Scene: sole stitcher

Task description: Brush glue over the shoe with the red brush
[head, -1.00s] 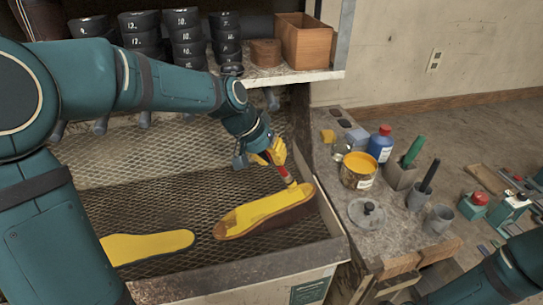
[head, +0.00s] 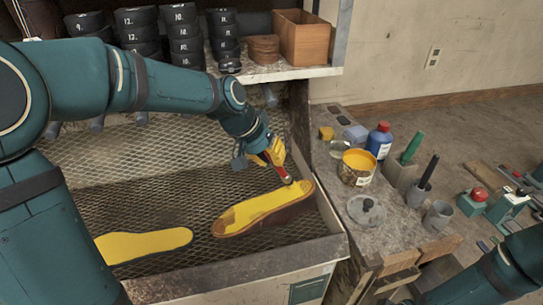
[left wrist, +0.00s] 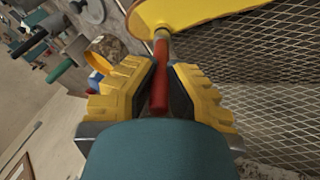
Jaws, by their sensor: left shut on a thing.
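My left gripper (head: 273,155) is shut on the red brush (head: 285,175), which points down toward the shoe. The shoe (head: 265,208) lies on the mesh tray, sole up, mostly covered in yellow glue with a brown rim. The brush tip meets or nearly meets its right, upper end. In the left wrist view the red brush handle (left wrist: 160,75) sits between the yellow fingers (left wrist: 163,92), its tip at the yellow shoe surface (left wrist: 190,14). A yellow sole (head: 145,244) lies to the left on the mesh. The glue can (head: 357,166) stands open on the side bench.
The mesh tray has a raised metal front edge (head: 235,272). On the side bench are a blue bottle (head: 379,141), a round lid (head: 365,209), a green-handled tool (head: 412,148) and grey cups. A shelf above holds black stacks and a wooden box (head: 301,38).

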